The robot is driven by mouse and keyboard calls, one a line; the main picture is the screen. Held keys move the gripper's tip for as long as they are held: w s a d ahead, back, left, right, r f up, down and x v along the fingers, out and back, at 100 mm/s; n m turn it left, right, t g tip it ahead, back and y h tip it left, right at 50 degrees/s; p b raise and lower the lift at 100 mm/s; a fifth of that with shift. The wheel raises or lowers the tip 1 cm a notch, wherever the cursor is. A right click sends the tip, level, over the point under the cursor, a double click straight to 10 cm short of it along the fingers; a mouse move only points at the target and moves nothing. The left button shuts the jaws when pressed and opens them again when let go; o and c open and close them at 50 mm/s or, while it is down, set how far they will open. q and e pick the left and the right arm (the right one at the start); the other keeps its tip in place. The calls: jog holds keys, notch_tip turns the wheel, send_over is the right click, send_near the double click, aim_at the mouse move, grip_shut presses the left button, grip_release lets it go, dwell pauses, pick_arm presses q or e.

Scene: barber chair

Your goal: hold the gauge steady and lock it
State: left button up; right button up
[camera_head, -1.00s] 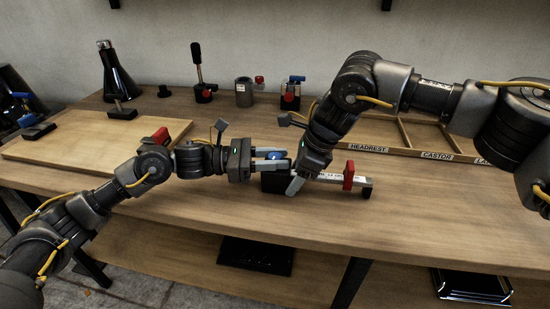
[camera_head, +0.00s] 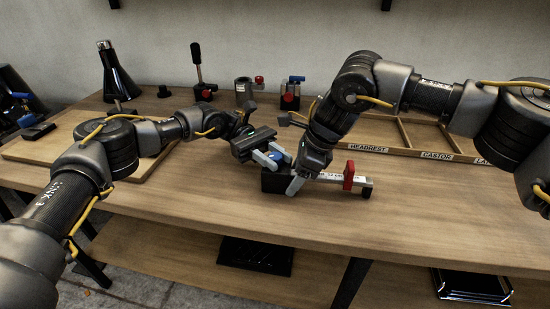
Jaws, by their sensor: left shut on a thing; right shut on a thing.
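The gauge lies on the bench in the middle of the view. It has a black block (camera_head: 273,183), a pale scale bar (camera_head: 331,177) running right, a red slider (camera_head: 348,175) and a blue knob (camera_head: 286,161) on the block. My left gripper (camera_head: 273,158) reaches in from the upper left and is shut on the blue knob, its fingers partly covering it. My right gripper (camera_head: 297,184) comes down from above and is shut on the gauge beside the block. The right gripper hides part of the bar and block.
A wooden tray (camera_head: 400,152) with compartments labelled HEADREST and CASTOR lies at the right. A wooden board (camera_head: 70,160) lies at the left. Several small clamps and fittings and a dark bottle (camera_head: 116,75) stand along the back. The bench front (camera_head: 230,212) is clear.

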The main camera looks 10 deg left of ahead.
pick_arm(q)
jog(key=shift+m+g+y, duration=1.2)
jog(key=shift+g+y, duration=0.1)
jog(key=shift+g, duration=0.1)
jog(key=shift+y, duration=0.3)
jog(key=o, duration=1)
jog(key=shift+c, duration=0.2)
jog(key=shift+a, duration=0.1)
